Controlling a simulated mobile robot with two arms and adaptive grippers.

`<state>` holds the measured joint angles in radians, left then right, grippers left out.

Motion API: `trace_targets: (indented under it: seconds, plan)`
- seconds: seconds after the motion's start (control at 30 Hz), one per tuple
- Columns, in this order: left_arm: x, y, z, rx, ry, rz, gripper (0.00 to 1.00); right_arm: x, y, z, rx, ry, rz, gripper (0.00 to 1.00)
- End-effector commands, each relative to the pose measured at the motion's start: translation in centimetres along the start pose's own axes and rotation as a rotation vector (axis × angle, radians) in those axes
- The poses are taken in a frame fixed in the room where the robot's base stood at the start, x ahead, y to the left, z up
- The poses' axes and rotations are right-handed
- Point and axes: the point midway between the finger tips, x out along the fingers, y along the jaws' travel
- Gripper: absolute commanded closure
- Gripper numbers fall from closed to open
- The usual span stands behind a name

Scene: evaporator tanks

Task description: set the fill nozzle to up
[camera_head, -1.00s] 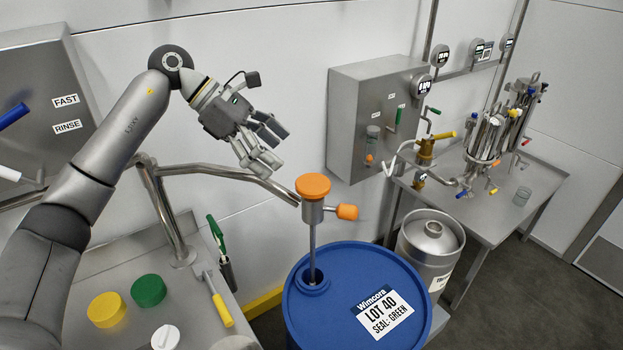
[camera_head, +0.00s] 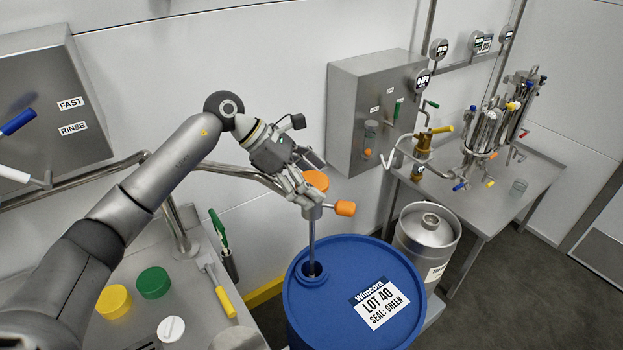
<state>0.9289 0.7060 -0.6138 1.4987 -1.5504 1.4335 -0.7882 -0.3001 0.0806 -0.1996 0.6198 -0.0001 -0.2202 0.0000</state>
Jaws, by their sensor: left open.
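The fill nozzle is a metal head with an orange cap (camera_head: 317,180) and an orange side knob (camera_head: 345,208). Its thin metal stem (camera_head: 311,243) stands down in the bung opening of the blue drum (camera_head: 318,318). A curved steel pipe (camera_head: 235,171) runs from the left to the nozzle head. My left gripper (camera_head: 305,180) is open at the nozzle head. Its fingers overlap the cap's left side and hide part of the head; I cannot tell whether they touch it. My right gripper is not in view.
The drum's label (camera_head: 379,303) reads LOT 40, SEAL: GREEN. A steel keg (camera_head: 428,240) stands right of the drum. A side table (camera_head: 510,200) with valves is at the right. Yellow (camera_head: 114,301) and green (camera_head: 153,282) caps lie on the left bench.

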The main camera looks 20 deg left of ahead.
Motion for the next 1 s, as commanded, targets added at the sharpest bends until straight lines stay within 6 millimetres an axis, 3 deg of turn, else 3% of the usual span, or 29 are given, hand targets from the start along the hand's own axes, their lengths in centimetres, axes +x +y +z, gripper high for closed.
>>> trace_targets:
  seconds: [0.07,0.57,0.77,1.0]
  plan:
    - [0.0,0.0,0.0,0.000,0.000,0.000,0.18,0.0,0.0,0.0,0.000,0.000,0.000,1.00]
    - [-0.1,0.0,0.0,0.000,0.000,0.001,0.81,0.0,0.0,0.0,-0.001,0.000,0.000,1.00]
    - [-0.7,0.1,0.7,0.000,-0.001,0.002,0.81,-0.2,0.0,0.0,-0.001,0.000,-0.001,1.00]
    - [-4.3,0.2,4.2,0.004,-0.004,0.008,0.81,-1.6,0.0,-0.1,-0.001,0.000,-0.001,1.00]
